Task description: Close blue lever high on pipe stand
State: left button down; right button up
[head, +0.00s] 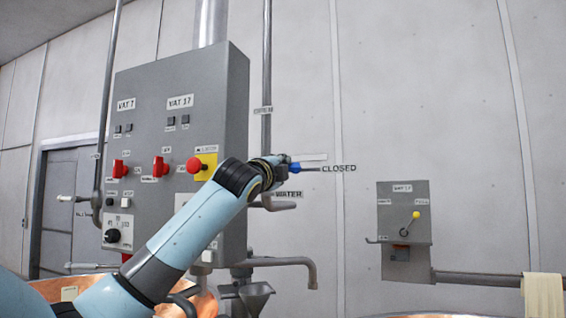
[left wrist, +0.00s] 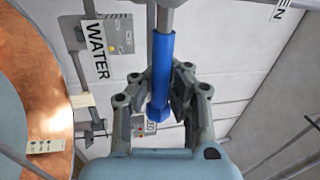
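The blue lever (head: 295,168) is on the pipe stand, right of the grey control panel. In the head view it lies about level, its metal shaft pointing at the CLOSED label (head: 339,168). My left gripper (head: 281,165) is at the lever's left end and hides part of it. In the left wrist view the blue handle (left wrist: 161,72) lies between the fingers of my left gripper (left wrist: 162,80), which look closed in on both sides of it. The WATER label (head: 289,194) is just below, and the OPEN label (head: 263,110) is above on the pipe. My right gripper is not seen.
The grey control panel (head: 180,100) with red knobs is close behind my left arm. A spout (head: 285,262) and a funnel (head: 256,295) are below. A small grey box (head: 404,220) is on the right. The wall between is clear.

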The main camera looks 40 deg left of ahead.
pick_arm(q)
jog(key=shift+f, duration=0.55)
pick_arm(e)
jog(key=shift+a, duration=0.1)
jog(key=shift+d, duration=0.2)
pick_arm(q)
jog(key=c, duration=2)
grip_release()
jog(key=o, duration=0.5)
jog(key=shift+s+d+r, duration=0.1)
jog(key=shift+s+r, duration=0.05)
jog(key=shift+s, duration=0.1)
jog(key=shift+o, duration=1.2)
jog(key=shift+r, duration=0.1)
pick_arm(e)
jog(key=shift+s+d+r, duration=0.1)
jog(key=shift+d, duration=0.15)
pick_arm(q)
jog(key=v, duration=1.2)
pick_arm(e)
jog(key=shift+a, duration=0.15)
